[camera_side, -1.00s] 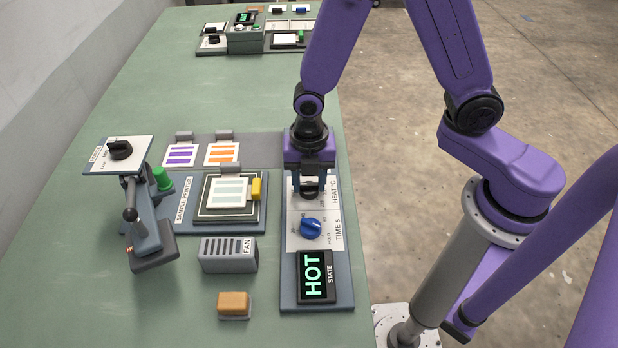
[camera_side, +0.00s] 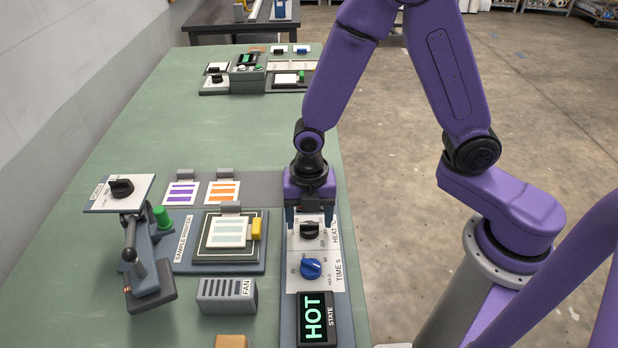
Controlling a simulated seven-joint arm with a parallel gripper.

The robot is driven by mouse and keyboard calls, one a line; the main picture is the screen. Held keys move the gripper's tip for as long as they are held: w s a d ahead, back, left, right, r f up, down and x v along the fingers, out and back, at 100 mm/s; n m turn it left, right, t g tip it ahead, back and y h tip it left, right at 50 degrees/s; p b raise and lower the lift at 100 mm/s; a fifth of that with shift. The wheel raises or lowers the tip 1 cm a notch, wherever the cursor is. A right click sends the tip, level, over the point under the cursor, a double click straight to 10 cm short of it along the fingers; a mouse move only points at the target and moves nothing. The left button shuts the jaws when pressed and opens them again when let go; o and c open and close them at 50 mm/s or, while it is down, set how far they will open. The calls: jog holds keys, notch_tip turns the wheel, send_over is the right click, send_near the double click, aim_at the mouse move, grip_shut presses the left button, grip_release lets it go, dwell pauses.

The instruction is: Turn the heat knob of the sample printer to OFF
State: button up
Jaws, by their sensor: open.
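The heat knob (camera_side: 311,230) is black and sits on the white strip of the control panel (camera_side: 326,272), beside the word HEAT. The way it points is too small to read. My gripper (camera_side: 310,219) is open just above and behind the knob, with one finger to each side of it in the picture. I cannot tell whether a finger touches it; it looks apart. The sample printer (camera_side: 258,262) stands left of the panel. The state display (camera_side: 316,318) reads HOT in green.
The blue time knob (camera_side: 311,268) sits just in front of the heat knob. A lever arm with a tilted plate (camera_side: 137,203), a green button (camera_side: 161,216) and a grey fan box (camera_side: 227,296) stand to the left.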

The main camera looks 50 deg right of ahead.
aim_at(310, 224)
notch_tip(310, 224, up, 16)
jog(key=shift+r, duration=0.25)
dwell(0.3)
jog(key=shift+s, duration=0.1)
jog(key=s+d+f+m, duration=0.1)
jog(key=s+d+m, duration=0.4)
jog(key=s+m, duration=0.2)
jog(key=s+d+f+m, duration=0.1)
jog(key=s+d+m, duration=0.4)
jog(key=s, duration=0.5)
jog(key=shift+d+f+m, duration=0.15)
jog(key=shift+d+m, duration=0.15)
jog(key=shift+m, duration=1)
